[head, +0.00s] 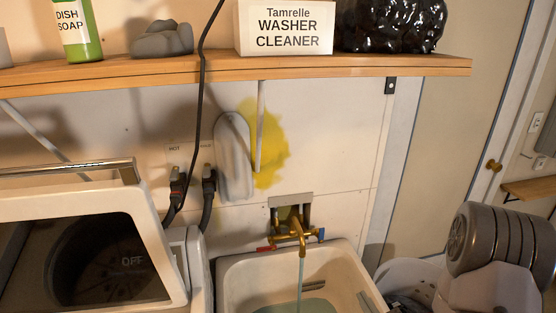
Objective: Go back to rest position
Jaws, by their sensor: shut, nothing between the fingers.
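My gripper is not in view. What looks like a grey and white part of my arm (500,250) stands at the lower right, in front of the area beside the sink. The white utility sink (240,270) is at the bottom centre. Its brass faucet (291,225) is running, and a stream of water falls into water in the basin.
A wooden shelf (240,68) crosses the top, holding a dish soap bottle (78,30), grey lumps (162,40), a washer cleaner box (285,28) and a black bag (393,24). A washer (100,250) with its lid raised stands left. A dark cable (200,100) hangs down.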

